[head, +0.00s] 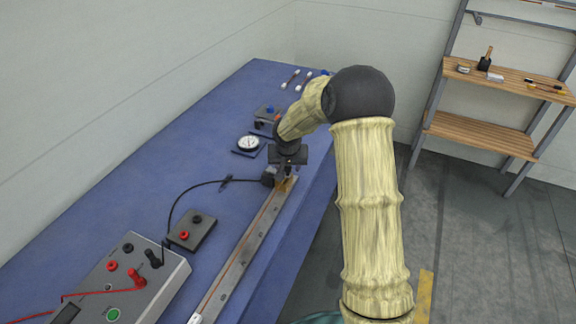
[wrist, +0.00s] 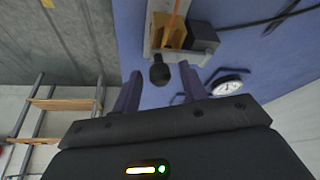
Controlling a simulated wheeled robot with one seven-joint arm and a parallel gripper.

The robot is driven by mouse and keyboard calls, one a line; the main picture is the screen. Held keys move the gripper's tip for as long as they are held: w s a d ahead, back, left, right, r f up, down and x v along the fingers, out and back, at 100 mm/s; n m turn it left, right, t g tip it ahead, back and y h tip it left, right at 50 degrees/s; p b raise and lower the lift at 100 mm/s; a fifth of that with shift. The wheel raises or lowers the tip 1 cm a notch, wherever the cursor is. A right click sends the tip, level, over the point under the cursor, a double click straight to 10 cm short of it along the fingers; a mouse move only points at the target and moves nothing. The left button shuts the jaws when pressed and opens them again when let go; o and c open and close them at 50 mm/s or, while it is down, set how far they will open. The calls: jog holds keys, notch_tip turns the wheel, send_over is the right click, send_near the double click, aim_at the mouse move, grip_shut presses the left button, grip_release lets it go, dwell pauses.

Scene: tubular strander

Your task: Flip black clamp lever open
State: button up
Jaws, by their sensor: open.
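The black clamp lever shows in the wrist view as a dark rounded knob (wrist: 159,74) at the end of a metal rail, in front of a brass clamp block (wrist: 172,30). A black block (wrist: 203,37) sits beside the brass one. In the head view the brass block (head: 285,185) is partly visible under my gripper, and the lever is hidden. My gripper (wrist: 160,69) is open and empty. Its two fingers stand on either side of the knob in the wrist view; whether they touch it, I cannot tell.
The metal rail (head: 242,252) runs along the blue bench (head: 130,190) near its right edge. A dial gauge (head: 248,143), a small terminal box (head: 193,231) and a cabled grey meter (head: 125,283) lie left of it. A wooden shelf (head: 480,133) stands far right.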

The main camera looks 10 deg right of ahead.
jog(key=shift+w+f, duration=0.1)
jog(key=shift+f, duration=0.15)
grip_shut()
